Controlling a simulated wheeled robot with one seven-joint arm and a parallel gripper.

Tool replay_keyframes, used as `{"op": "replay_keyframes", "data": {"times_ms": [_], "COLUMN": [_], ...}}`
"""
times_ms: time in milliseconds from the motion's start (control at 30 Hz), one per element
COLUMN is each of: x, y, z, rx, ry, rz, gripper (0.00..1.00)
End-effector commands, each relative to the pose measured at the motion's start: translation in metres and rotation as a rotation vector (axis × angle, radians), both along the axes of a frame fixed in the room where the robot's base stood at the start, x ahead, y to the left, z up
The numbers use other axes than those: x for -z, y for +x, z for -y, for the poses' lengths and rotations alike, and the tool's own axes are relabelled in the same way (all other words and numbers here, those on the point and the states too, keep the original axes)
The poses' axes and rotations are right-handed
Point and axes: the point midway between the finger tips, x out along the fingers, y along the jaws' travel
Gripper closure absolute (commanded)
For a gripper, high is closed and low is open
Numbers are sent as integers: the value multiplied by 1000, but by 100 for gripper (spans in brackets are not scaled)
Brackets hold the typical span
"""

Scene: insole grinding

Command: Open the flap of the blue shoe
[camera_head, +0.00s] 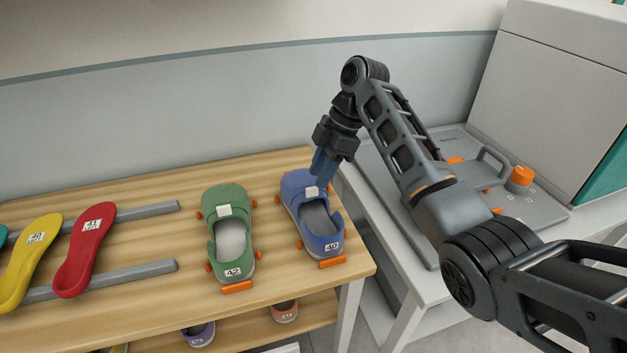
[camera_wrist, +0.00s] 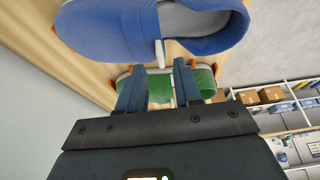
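The blue shoe (camera_head: 298,186) stands on the wooden table near its right end, with a label reading 40 at its heel. A small white tab (camera_head: 311,192) sits on its strap-like flap, which lies across the shoe. My gripper (camera_head: 318,178) points down over the toe end, close to the tab. In the wrist view, the blue shoe (camera_wrist: 105,28) fills the top, and the tab (camera_wrist: 160,52) lies just ahead of the gap between my fingertips (camera_wrist: 160,68). The fingers are apart with nothing between them. I cannot tell whether either finger touches the shoe.
A green shoe (camera_head: 223,270) labelled 42 stands left of the blue one. Orange blocks (camera_head: 332,263) surround both shoes. Red (camera_head: 84,250) and yellow (camera_head: 30,262) insoles lie across grey rails on the left. A grey machine (camera_head: 470,185) stands on the right-hand table. More shoes are on the lower shelf.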

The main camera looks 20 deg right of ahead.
Motion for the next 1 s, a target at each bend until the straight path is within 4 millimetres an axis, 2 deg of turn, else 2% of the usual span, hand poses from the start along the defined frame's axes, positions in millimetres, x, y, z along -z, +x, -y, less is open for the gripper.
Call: {"op": "replay_keyframes", "data": {"times_ms": [100, 300, 633, 1000], "x": [16, 33, 37, 37], "y": [0, 1, 1, 1], "z": [-8, -15, -16, -16], "rx": [-2, 0, -1, -1], "ry": [0, 1, 0, 0], "rz": [-2, -1, 0, 0], "gripper": [66, 66, 66, 100]}}
